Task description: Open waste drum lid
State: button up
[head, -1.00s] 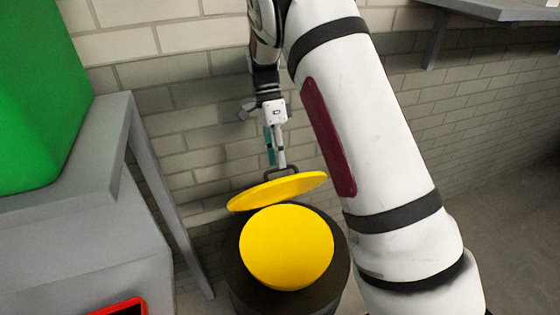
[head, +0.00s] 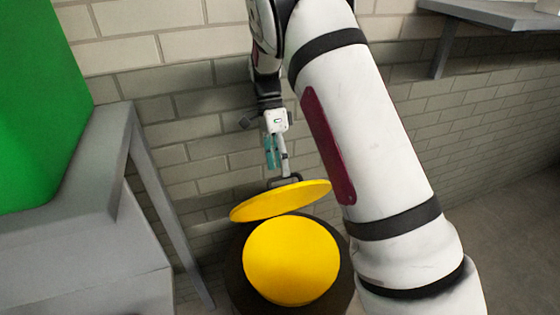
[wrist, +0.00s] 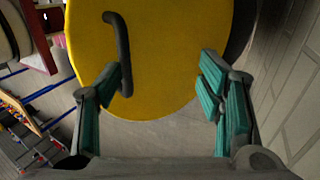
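The waste drum (head: 238,275) is dark, with a round yellow top face (head: 290,262). Its yellow lid (head: 282,202) stands raised and tilted behind that face, its left side lower in the head view. A dark bar handle (head: 284,179) is on the lid's far side; the handle also shows in the wrist view (wrist: 122,55). My gripper (head: 277,165) is just above the handle. In the wrist view my gripper (wrist: 160,95) has its teal fingers wide apart in front of the lid (wrist: 165,65). The left finger is right beside the handle's lower end; contact is unclear.
A grey table (head: 75,190) with a green container (head: 40,100) stands left of the drum. A brick wall (head: 190,130) is close behind. A grey shelf (head: 490,12) is at upper right. Open floor (head: 510,230) lies to the right.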

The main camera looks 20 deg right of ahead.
jog(key=shift+w+a+f, duration=0.1)
jog(key=shift+a, duration=0.05)
jog(key=shift+c, duration=0.4)
jog(key=shift+r, duration=0.5)
jog(key=shift+c, duration=0.7)
notch_tip(320, 180, up, 9)
jog(key=shift+r, duration=0.2)
